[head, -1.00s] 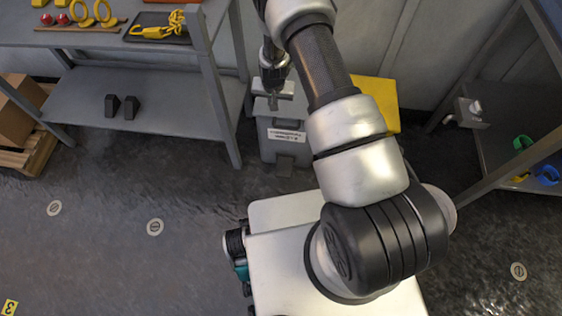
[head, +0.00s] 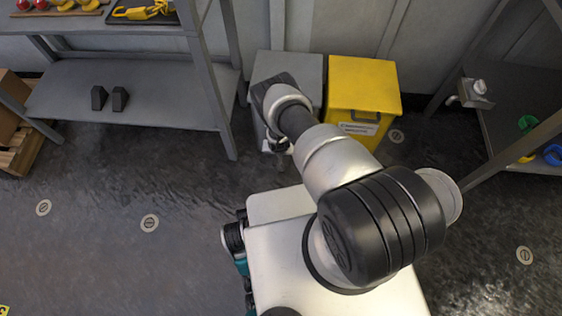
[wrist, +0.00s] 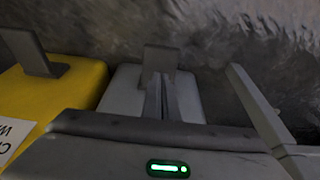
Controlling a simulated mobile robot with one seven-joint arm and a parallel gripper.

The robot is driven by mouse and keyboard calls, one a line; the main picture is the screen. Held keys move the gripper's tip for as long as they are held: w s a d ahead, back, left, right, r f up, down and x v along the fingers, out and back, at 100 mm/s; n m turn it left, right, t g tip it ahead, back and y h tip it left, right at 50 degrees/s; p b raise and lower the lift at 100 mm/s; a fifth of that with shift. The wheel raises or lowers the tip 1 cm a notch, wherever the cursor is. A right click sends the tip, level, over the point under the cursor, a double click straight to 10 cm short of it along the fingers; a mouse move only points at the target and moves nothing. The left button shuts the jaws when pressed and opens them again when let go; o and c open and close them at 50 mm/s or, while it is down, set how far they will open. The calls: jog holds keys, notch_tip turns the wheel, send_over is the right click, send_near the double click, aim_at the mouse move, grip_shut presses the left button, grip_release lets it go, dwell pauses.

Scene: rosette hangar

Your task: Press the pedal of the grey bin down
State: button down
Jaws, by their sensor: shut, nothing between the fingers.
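The grey bin (head: 305,68) stands against the back wall in the head view, its lid down and its front mostly behind my arm. In the wrist view the grey bin (wrist: 120,88) fills the middle, and its flat grey pedal (wrist: 160,58) sticks out toward the floor. My gripper (wrist: 161,82) is shut and empty, its fingers lined up with the pedal. I cannot tell whether they touch it. In the head view my gripper (head: 281,161) is low in front of the bin and partly hidden by my arm, and I cannot make out the pedal there.
A yellow bin (head: 362,86) stands close on the right of the grey one; its own pedal (wrist: 32,52) shows in the wrist view. A grey shelf unit (head: 135,97) is close on the left. Another rack (head: 515,110) stands at right. The floor in front is open.

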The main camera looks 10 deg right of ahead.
jog(key=b+x, duration=0.1)
jog(key=x, duration=0.3)
jog(key=s+b+x, duration=0.1)
jog(key=x, duration=0.1)
jog(key=shift+a+f+b, duration=0.1)
jog(key=shift+f+b, duration=0.25)
jog(key=shift+f, duration=0.2)
